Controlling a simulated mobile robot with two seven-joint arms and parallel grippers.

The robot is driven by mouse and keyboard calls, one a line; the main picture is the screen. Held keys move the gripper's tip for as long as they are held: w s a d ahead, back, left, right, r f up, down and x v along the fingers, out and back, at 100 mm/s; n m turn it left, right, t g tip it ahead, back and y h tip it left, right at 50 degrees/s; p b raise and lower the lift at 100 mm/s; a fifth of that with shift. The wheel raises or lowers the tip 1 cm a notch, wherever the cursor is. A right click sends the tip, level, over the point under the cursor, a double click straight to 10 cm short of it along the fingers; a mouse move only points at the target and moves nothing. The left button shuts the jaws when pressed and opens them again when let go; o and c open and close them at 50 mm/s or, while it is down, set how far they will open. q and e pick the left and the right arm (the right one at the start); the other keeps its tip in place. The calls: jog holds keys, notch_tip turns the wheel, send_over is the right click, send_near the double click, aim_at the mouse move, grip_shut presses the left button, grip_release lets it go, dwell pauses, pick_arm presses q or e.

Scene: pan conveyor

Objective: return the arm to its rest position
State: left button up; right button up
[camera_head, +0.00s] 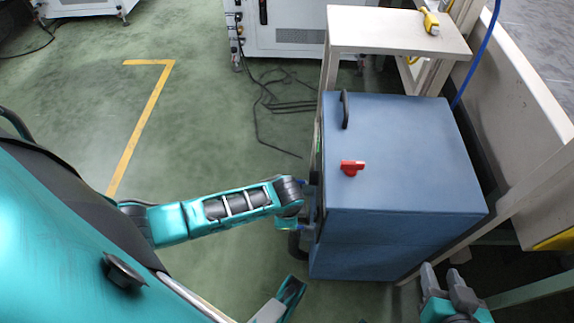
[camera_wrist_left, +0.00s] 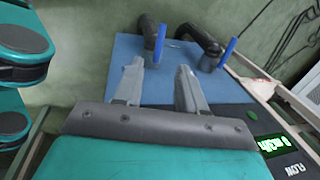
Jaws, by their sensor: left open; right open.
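My left arm (camera_head: 232,204) reaches in from the left to the left side of a blue cabinet (camera_head: 400,160). Its gripper fingers cannot be made out clearly in the head view. In the left wrist view my left gripper (camera_wrist_left: 159,68) is open with nothing between its fingers, in front of a blue panel (camera_wrist_left: 122,50). Past the fingertips are two black pipe fittings with blue levers; whether the fingers touch anything there I cannot tell. My right gripper (camera_head: 443,273) is open and empty at the bottom right of the head view, near the cabinet's lower right edge.
The cabinet top carries a black handle (camera_head: 345,109) and a red knob (camera_head: 352,167). A green-lit display (camera_wrist_left: 275,145) is beside the panel. A light shelf (camera_head: 385,32) with a yellow device (camera_head: 430,22) stands behind. Green floor with a yellow line (camera_head: 140,125) is free at left.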

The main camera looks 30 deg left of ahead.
pick_arm(q)
jog(key=shift+s+r, duration=0.2)
jog(key=shift+r, duration=0.65)
jog(key=shift+d, duration=0.1)
